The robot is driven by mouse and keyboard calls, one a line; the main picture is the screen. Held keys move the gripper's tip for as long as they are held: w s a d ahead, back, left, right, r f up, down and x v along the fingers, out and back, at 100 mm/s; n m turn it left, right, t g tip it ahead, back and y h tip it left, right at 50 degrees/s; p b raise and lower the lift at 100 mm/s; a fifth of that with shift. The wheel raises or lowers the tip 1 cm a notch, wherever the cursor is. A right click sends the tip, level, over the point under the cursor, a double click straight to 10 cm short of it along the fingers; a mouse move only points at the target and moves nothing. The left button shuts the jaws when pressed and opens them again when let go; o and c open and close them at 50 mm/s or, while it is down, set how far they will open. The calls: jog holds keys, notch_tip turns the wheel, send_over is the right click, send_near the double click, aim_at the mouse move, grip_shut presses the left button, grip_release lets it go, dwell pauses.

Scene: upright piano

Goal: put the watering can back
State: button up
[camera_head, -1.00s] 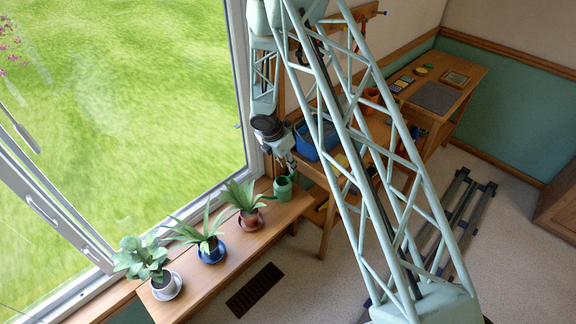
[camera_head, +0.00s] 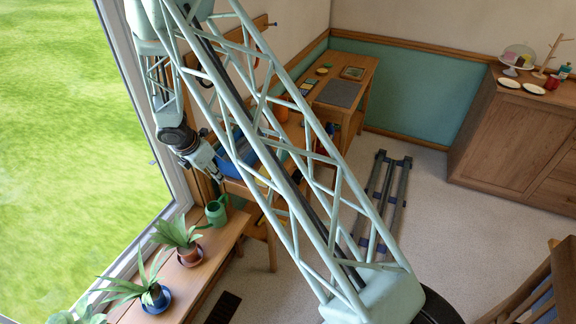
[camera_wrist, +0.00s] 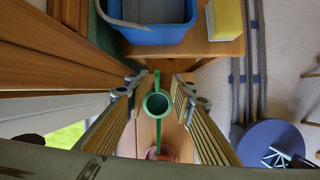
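The green watering can (camera_head: 217,211) stands upright at the far end of the wooden window ledge (camera_head: 205,250). My gripper (camera_head: 217,179) is above the can, pointing down. In the wrist view, the can (camera_wrist: 157,106) shows from above, its round opening between and beyond my gripper's fingers (camera_wrist: 158,84). The fingers are spread apart, with a visible gap on both sides of the can. My gripper is open and holds nothing.
Potted plants stand along the ledge, the nearest to the can in a terracotta pot (camera_head: 190,255). A blue tub (camera_wrist: 155,33) and a yellow block (camera_wrist: 225,20) sit on the wooden bench beyond. A wooden cabinet (camera_head: 515,135) stands at the right.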

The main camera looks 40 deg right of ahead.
jog(key=s+d+r+m, duration=0.1)
jog(key=s+r+m, duration=0.4)
jog(key=r, duration=0.7)
jog(key=s+d+r+m, duration=0.2)
jog(key=s+r, duration=0.5)
jog(key=r, duration=0.5)
jog(key=s+d+r+m, duration=0.1)
jog(key=s+r+m, duration=0.4)
jog(key=r, duration=0.7)
jog(key=s+a+r+m+y, duration=0.1)
jog(key=s+a+r+m, duration=0.1)
jog(key=s, duration=1)
jog(key=s+a+r+m+t+y, duration=0.1)
jog(key=s+a+r+m, duration=0.2)
jog(key=s, duration=1)
jog(key=s+a+r+m+y, duration=0.1)
jog(key=s+r+m, duration=0.4)
jog(key=s, duration=0.8)
notch_tip(320, 180, up, 2)
jog(key=shift+a+r+t+y, duration=0.15)
jog(key=shift+a+t+y, duration=0.15)
jog(key=shift+a, duration=0.55)
jog(key=shift+w+f+b, duration=0.1)
jog(key=shift+f+b, duration=1.6)
jog(key=shift+b, duration=0.1)
